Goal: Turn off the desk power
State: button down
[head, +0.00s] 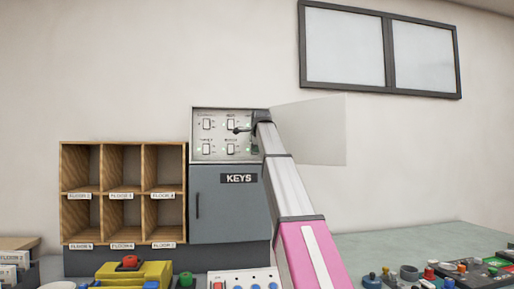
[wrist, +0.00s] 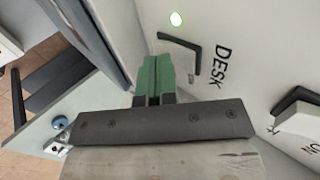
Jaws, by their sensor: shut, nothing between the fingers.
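The grey switch panel (head: 218,150) with several small switches and green lights is on the wall in the head view. In the wrist view the "DESK" label (wrist: 222,67) reads sideways beside a dark-framed desk switch (wrist: 182,46). My gripper (wrist: 154,62) has green fingers pressed together and empty, close beside the desk switch. The fingers and a plate below them hide part of the panel. I cannot tell whether they touch the switch, nor its exact rocker position. In the head view my arm covers the panel's right side.
An open pale panel door (head: 320,130) stands right of my arm. A grey "KEYS" cabinet (head: 222,210) is below the panel, with wooden pigeonholes (head: 122,145) at left. Another dark-framed switch (wrist: 297,100) is at the wrist view's right. Counters below hold small clutter.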

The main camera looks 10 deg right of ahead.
jog(key=shift+f, duration=0.1)
dwell(0.3)
jog(key=shift+w+f+t, duration=0.1)
jog(key=shift+t, duration=0.3)
jog(key=shift+w, duration=0.15)
jog(key=shift+w+r, duration=0.1)
jog(key=shift+r, duration=0.15)
jog(key=shift+w+r, duration=0.1)
jog(key=shift+r, duration=0.65)
